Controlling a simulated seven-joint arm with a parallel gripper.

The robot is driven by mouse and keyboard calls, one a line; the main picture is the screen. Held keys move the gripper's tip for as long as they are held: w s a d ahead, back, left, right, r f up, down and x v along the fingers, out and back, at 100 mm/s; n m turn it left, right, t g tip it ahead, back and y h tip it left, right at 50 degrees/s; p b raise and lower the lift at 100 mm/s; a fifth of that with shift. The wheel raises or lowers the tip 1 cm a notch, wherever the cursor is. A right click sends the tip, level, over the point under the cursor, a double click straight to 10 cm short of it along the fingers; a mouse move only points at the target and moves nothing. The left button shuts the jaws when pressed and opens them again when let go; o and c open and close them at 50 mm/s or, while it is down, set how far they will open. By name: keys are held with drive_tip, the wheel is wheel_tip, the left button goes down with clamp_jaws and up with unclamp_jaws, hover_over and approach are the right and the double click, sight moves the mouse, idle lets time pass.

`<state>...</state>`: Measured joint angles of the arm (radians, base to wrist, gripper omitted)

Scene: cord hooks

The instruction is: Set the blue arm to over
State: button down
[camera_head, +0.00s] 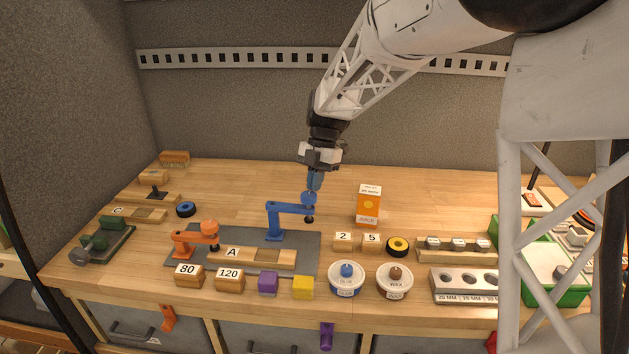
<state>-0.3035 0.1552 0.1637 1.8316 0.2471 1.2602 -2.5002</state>
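The blue arm (275,222) stands as a post at the back right of the dark grey plate (308,257). Its horizontal bar points right. At the bar's end are a round blue knob (308,198) on top and a dark foot (309,219) below. This end looks to be beyond the plate's back right edge, not above the wooden block. My gripper (312,189) points down at the knob, with its fingertips at or touching it. The fingers and knob are both blue and small here, so I cannot tell whether the fingers are closed on it.
An orange arm (183,243) stands at the plate's left, its knob end near the wooden block marked A (258,256). A juice carton (368,206) stands right of the blue arm. Blocks 2 (343,241) and 5 (371,243) are nearby. Open wood lies behind.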

sight(313, 196)
drive_tip(key=s+m, duration=0.1)
drive_tip(key=s, duration=0.2)
drive_tip(key=shift+s+d, duration=0.1)
drive_tip(key=s+a+m+t+y, duration=0.2)
drive_tip(key=s+a+m+t, duration=0.1)
drive_tip(key=s+a+m, duration=0.4)
drive_tip(key=shift+s+a+m, duration=0.2)
drive_tip(key=shift+s+m, duration=1.15)
drive_tip(key=shift+m, duration=0.65)
